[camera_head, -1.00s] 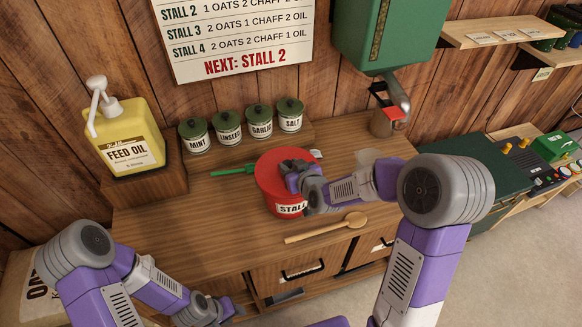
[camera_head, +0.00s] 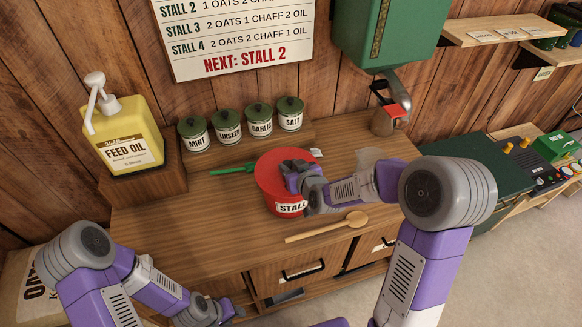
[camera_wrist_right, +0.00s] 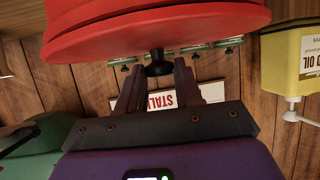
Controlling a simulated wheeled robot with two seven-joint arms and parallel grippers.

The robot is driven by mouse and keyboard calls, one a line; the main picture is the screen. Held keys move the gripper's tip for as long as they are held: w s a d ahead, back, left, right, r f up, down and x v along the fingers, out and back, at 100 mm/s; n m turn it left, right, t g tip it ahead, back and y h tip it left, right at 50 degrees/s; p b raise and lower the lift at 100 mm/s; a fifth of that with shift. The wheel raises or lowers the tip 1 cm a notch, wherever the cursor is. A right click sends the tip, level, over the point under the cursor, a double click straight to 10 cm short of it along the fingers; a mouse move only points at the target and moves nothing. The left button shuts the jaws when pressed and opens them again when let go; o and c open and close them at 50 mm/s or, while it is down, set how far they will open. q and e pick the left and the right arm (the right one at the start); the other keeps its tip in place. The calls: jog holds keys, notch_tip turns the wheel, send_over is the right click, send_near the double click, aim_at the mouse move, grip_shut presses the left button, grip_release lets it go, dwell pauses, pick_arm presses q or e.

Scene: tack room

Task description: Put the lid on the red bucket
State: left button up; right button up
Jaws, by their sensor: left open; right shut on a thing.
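The red bucket (camera_head: 291,208) stands on the wooden counter, its white label reading "STALL" partly hidden by my right gripper. The round red lid (camera_head: 270,169) is over the bucket's top, and it also shows large in the right wrist view (camera_wrist_right: 165,42), where the picture is upside down. My right gripper (camera_head: 287,166) is shut on the lid's black knob (camera_wrist_right: 157,67), between its fingers in the wrist view. The lid looks level and close on the rim; I cannot tell whether it is fully seated. My left gripper (camera_head: 232,311) is open and empty, low in front of the counter.
A wooden spoon (camera_head: 327,228) lies in front of the bucket, and a green utensil (camera_head: 233,169) lies to its left. Several labelled jars (camera_head: 228,127) stand behind. The counter's left front is clear.

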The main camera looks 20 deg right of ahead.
jog(key=shift+f, duration=0.2)
jog(key=o, duration=0.8)
jog(key=shift+s, duration=0.1)
jog(key=shift+p+v, duration=0.4)
jog(key=shift+v, duration=3.6)
jog(key=shift+b+v, duration=0.6)
jog(key=shift+v, duration=0.9)
